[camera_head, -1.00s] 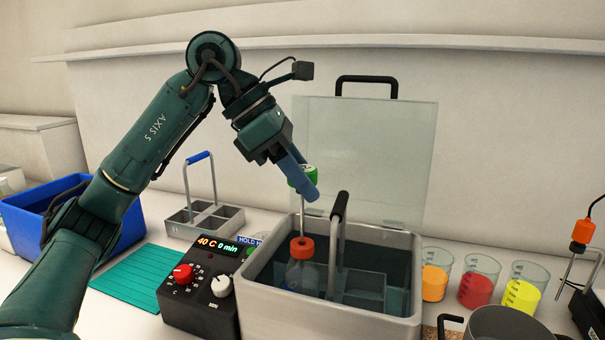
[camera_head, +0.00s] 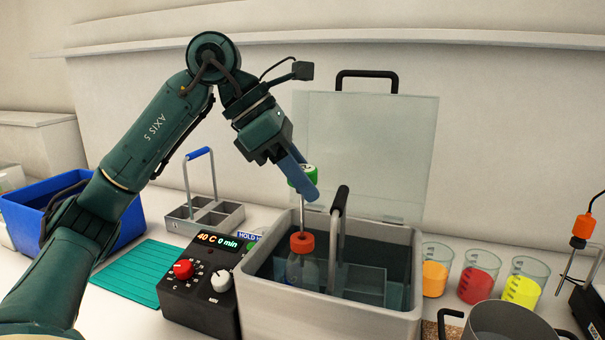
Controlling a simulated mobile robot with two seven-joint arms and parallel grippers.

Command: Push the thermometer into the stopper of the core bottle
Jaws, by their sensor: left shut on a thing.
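The core bottle (camera_head: 302,270) stands in the water bath (camera_head: 320,322), with an orange-red stopper (camera_head: 302,243) on top. The thermometer (camera_head: 304,179) has a green head and a thin metal stem pointing down. My left gripper (camera_head: 304,183) is shut on its green head, above the bottle. The stem's lower end meets the top of the stopper in the picture; I cannot tell how deep it sits. The stem looks nearly upright. The lower part of the bottle is hidden by the bath wall. My right gripper is not in view.
The bath's clear lid (camera_head: 365,150) stands open behind. A rack with a black handle (camera_head: 339,203) is right beside the bottle. A control box (camera_head: 205,285) stands left of the bath. Beakers with orange (camera_head: 435,279), red and yellow liquid and a pot (camera_head: 505,322) stand to the right.

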